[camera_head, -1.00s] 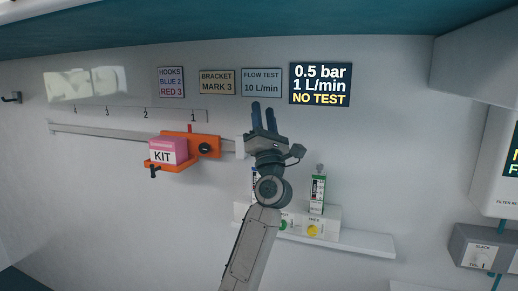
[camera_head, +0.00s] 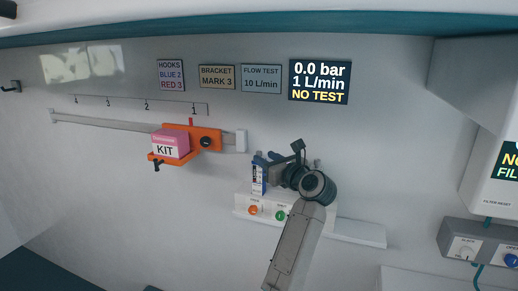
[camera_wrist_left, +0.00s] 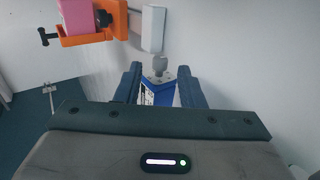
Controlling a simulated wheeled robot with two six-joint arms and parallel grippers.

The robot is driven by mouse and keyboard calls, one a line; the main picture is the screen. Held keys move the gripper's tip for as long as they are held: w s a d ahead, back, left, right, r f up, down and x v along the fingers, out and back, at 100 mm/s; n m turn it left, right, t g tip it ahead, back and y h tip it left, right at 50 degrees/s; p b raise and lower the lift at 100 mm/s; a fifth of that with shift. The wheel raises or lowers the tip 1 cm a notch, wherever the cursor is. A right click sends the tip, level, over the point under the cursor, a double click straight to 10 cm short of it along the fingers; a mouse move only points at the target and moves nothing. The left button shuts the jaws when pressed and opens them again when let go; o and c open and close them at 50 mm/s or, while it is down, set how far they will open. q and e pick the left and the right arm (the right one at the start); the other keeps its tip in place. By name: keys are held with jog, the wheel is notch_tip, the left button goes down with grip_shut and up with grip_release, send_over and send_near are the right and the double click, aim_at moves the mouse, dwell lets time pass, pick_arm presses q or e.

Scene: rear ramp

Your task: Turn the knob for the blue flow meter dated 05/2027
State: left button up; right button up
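The blue flow meter (camera_head: 258,178) stands upright on a white block (camera_head: 241,205) on the wall shelf; its date is too small to read. An orange knob (camera_head: 253,210) and a green knob (camera_head: 280,212) are on the block's front; their labels are illegible. My left gripper (camera_head: 266,158) is at the meter's top. In the left wrist view, its fingers (camera_wrist_left: 160,88) are apart, on either side of the blue body (camera_wrist_left: 163,96), with a grey top piece (camera_wrist_left: 160,63) above. Contact is unclear. My left arm hides the block's right part. My right gripper is not in view.
The orange bracket (camera_head: 207,138) with the pink kit box (camera_head: 170,145) is on the rail, up and left of the meter. A display (camera_head: 320,82) reads 0.0 bar, 1 L/min, NO TEST. The shelf's right end (camera_head: 362,233) is bare.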

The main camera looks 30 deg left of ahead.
aim_at(260, 155)
pick_arm(q)
jog(key=p+x, duration=0.1)
jog(key=x, duration=0.3)
jog(key=shift+s+r, duration=0.1)
jog(key=shift+a, duration=0.25)
jog(key=shift+c, duration=0.2)
grip_shut()
jog(key=shift+f+m+t+h, duration=0.2)
jog(key=shift+m+t+h, duration=0.2)
jog(key=shift+m+t, duration=0.4)
jog(key=shift+r+m+t+h, duration=0.1)
jog(key=shift+m+t+h, duration=0.8)
jog(key=shift+t, duration=0.5)
jog(key=shift+o, duration=0.2)
grip_release()
